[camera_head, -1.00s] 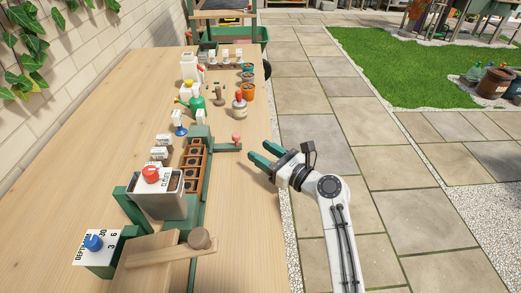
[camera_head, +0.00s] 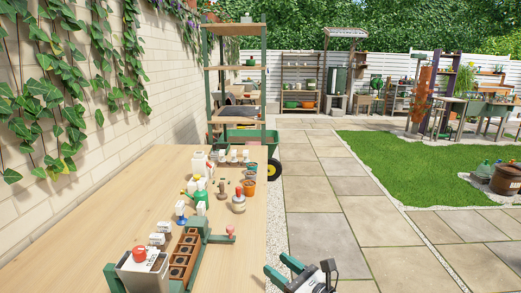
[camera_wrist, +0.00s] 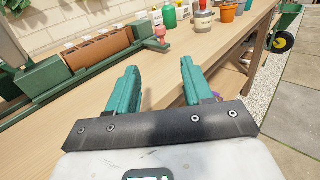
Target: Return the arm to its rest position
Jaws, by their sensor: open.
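My gripper (camera_head: 281,270) is at the bottom of the head view, over the paving just right of the table's edge. Its two green fingers are apart with nothing between them. In the wrist view the gripper (camera_wrist: 160,80) is open and empty, with the wooden table (camera_wrist: 150,62) behind the fingers. Most of my arm is out of the head view.
The table (camera_head: 95,230) holds a green fixture with a brown cell tray (camera_head: 184,254), a grey bin (camera_head: 143,272), a green watering can (camera_head: 200,194) and terracotta pots (camera_head: 249,187). A shelf (camera_head: 234,68) and green cart (camera_head: 250,137) stand beyond. Paving (camera_head: 315,215) at right is clear.

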